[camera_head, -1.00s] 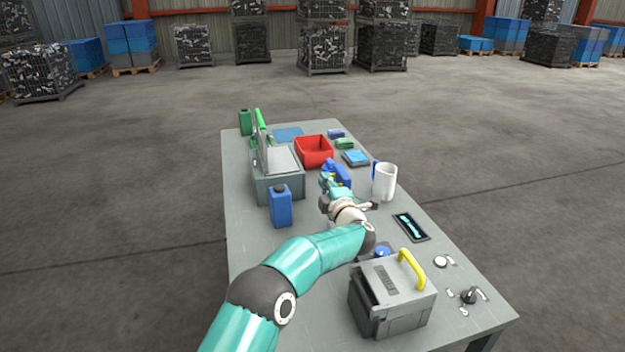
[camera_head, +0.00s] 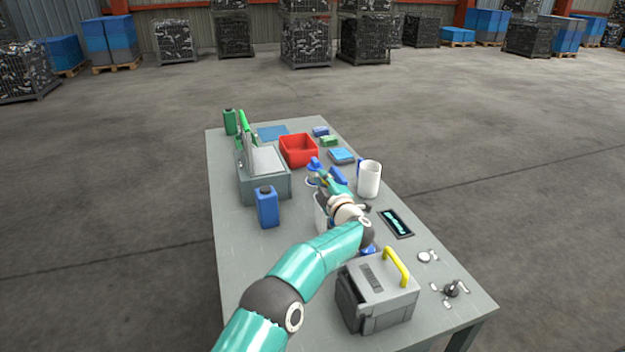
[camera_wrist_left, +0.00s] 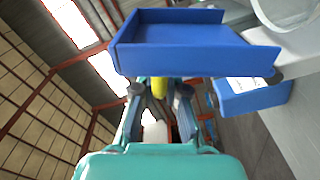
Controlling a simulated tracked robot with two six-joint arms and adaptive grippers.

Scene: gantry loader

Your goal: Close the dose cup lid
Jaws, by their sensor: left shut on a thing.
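My left gripper (camera_head: 328,178) is over the middle of the table, shut on a blue scoop-like piece. This open-sided blue piece (camera_wrist_left: 180,45) fills the upper middle of the left wrist view, with a yellow part (camera_wrist_left: 160,85) between the fingers (camera_wrist_left: 158,105). In the head view the blue piece (camera_head: 339,176) shows just beyond the fingers. What looks like the dose cup (camera_head: 312,182) stands just left of the gripper, with a raised blue lid-like part (camera_head: 314,164). The gripper partly hides it, and I cannot tell whether they touch. My right gripper is out of view.
A white mug (camera_head: 370,180) stands right of the gripper, a white container (camera_head: 320,216) below it. A blue canister (camera_head: 267,208), grey machine (camera_head: 262,188) and red bin (camera_head: 298,150) stand left and behind. A grey box with a yellow handle (camera_head: 378,300) is at the front.

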